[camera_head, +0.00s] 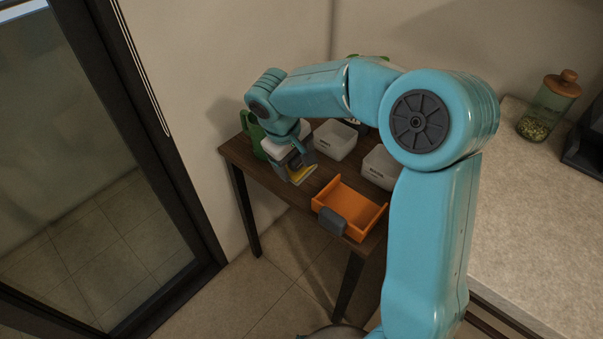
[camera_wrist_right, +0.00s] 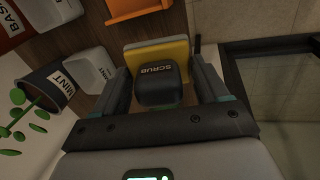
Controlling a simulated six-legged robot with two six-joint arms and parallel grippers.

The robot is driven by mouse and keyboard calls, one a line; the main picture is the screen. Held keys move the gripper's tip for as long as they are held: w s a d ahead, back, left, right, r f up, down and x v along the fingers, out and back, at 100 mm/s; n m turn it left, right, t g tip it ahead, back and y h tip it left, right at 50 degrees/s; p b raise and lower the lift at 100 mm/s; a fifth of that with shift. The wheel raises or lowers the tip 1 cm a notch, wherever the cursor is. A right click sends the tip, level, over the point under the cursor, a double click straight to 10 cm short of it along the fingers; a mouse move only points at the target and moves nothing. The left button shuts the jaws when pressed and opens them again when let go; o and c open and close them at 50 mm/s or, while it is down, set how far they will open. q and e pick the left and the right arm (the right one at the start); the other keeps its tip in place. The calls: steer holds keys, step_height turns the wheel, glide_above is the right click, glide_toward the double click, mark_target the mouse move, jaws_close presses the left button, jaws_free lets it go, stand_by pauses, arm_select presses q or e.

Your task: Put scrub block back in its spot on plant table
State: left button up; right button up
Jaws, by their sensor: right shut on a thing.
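The scrub block has a dark handle marked SCRUB (camera_wrist_right: 162,85) over a wider yellow pad (camera_wrist_right: 150,54). My right gripper (camera_wrist_right: 165,92) has its fingers on either side of the dark handle and is shut on it. In the head view the right gripper (camera_head: 295,164) is over the front left part of the dark wooden plant table (camera_head: 240,155), with the yellow pad (camera_head: 299,175) below it. I cannot tell whether the pad touches the tabletop. The spot under the block is hidden. My left gripper is not in view.
An orange tray (camera_head: 350,199) with a grey handle sits at the table's front right. Whitish bins (camera_head: 335,139) stand behind. A green can (camera_head: 253,134) is at the left end. The wrist view shows a MINT pot (camera_wrist_right: 48,88). A glass door (camera_head: 70,190) stands left.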

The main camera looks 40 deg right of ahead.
steer(key=w+d+r+n+y+p, duration=0.1)
steer(key=w+d+r+y+p, duration=0.2)
steer(key=r, duration=0.6)
steer(key=f+b, duration=0.1)
steer(key=f, duration=0.4)
steer(key=f+b, duration=0.1)
steer(key=f, duration=0.4)
steer(key=f+b, duration=0.1)
steer(key=f, duration=0.3)
steer(key=shift+w+d+f, duration=0.1)
steer(key=shift+w+f, duration=0.15)
steer(key=shift+f, duration=0.15)
step_height(320, 180, down, 4)
steer(key=shift+f, duration=0.55)
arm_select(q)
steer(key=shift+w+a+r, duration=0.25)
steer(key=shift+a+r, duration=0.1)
arm_select(e)
steer(key=shift+r, duration=0.1)
steer(key=o, duration=0.9)
steer(key=shift+o, duration=0.2)
